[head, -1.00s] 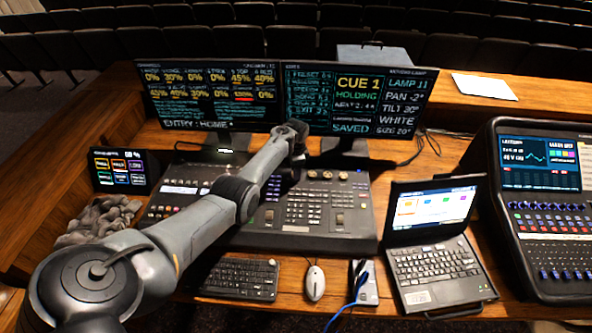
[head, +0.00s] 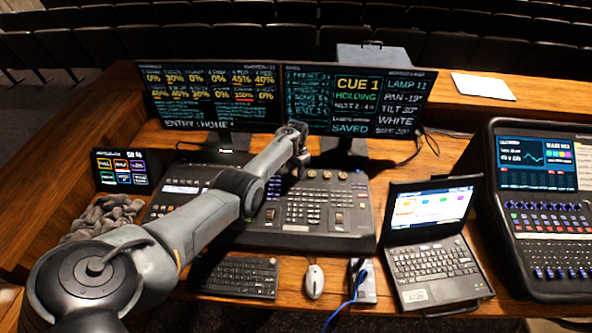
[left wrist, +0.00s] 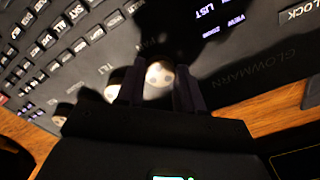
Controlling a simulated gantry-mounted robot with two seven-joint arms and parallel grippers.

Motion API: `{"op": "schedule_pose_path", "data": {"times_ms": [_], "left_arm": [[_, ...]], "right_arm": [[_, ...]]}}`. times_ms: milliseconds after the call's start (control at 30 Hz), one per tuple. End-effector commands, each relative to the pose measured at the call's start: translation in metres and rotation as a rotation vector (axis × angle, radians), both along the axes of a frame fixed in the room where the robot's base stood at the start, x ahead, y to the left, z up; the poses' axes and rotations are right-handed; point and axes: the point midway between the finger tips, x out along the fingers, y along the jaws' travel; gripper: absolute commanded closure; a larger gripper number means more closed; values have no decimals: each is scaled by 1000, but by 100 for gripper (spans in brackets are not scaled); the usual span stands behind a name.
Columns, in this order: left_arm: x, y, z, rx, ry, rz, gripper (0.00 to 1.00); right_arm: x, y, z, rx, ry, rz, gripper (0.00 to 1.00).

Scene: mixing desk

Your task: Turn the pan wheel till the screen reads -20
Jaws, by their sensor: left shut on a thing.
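The right-hand screen (head: 404,97) in the head view shows a PAN line that seems to read -19°, though the figures are small and slightly blurred. My left gripper (left wrist: 157,88) is shut on a pale round wheel (left wrist: 159,75), the pan wheel, with one dark finger on each side of it. In the head view the left gripper (head: 297,168) reaches down to the row of wheels on the mixing desk (head: 300,240), and my wrist hides the held wheel there. Another pale wheel (left wrist: 116,82) sits beside the held one. My right gripper is out of view.
More wheels (head: 327,175) stand in a row to the right of my gripper. The two screens stand behind the desk. A larger console (head: 545,215) is at the right.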

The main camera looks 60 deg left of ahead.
Motion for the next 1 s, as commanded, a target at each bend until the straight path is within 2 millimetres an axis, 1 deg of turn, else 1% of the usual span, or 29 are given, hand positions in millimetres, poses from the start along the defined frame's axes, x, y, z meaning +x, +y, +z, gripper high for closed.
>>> {"op": "schedule_pose_path", "data": {"times_ms": [500,533,667,700,1000], "left_arm": [[0,0,0,0,-1,22,94],[0,0,0,0,-1,22,59],[0,0,0,0,-1,22,39],[0,0,0,0,-1,22,38],[0,0,2,0,0,21,38]], "right_arm": [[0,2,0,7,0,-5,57],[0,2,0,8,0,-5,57],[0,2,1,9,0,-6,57],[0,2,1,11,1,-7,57],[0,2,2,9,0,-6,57]]}}
